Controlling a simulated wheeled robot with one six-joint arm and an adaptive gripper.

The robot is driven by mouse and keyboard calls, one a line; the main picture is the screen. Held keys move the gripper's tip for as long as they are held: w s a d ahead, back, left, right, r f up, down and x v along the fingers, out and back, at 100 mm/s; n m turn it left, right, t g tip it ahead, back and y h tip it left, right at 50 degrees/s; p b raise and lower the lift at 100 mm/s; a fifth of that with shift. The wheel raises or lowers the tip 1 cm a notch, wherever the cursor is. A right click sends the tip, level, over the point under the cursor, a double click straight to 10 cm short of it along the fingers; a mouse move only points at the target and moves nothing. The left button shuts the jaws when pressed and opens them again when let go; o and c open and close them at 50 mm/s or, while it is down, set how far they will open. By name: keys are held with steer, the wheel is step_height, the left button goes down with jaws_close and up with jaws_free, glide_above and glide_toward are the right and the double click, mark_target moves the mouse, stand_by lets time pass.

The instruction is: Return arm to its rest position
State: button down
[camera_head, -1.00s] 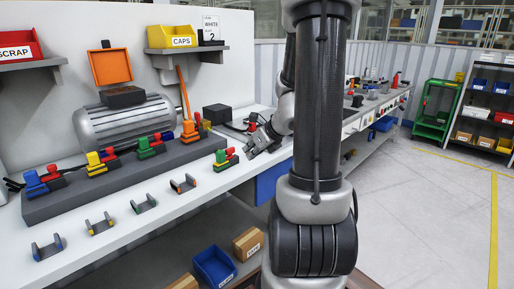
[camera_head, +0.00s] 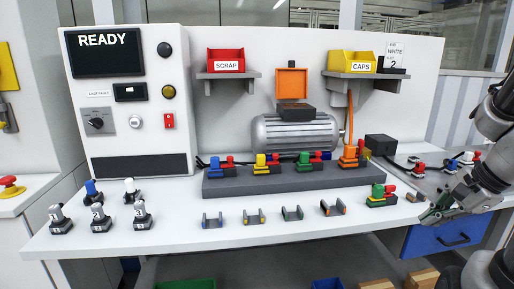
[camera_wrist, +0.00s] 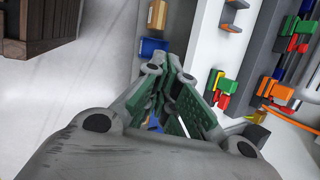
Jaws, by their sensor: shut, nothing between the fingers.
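My arm (camera_head: 490,150) is folded at the right edge of the head view, with its upper part cut off by the frame. My gripper (camera_head: 432,215) hangs near the right front edge of the workbench (camera_head: 130,236), beside the green-yellow-red connector piece (camera_head: 381,196) and apart from it. In the wrist view my gripper (camera_wrist: 172,78) is shut and empty, its green-padded fingers together.
A row of coloured connectors stands on a dark rail (camera_head: 265,184). Several small brackets (camera_head: 253,217) lie in front. A blue drawer (camera_head: 445,238) is below my gripper. A dark wooden crate (camera_wrist: 38,30) shows in the wrist view.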

steer(key=s+a+r+n+h, duration=0.1)
steer(key=s+a+r+n, duration=0.2)
steer(key=r+n, duration=0.2)
steer(key=s+a+r+n+h, duration=0.2)
steer(key=s+a+r+n, duration=0.1)
steer(key=n, duration=0.9)
steer(key=v, duration=0.2)
steer(key=shift+s+a+r, duration=0.15)
steer(key=shift+r, duration=0.2)
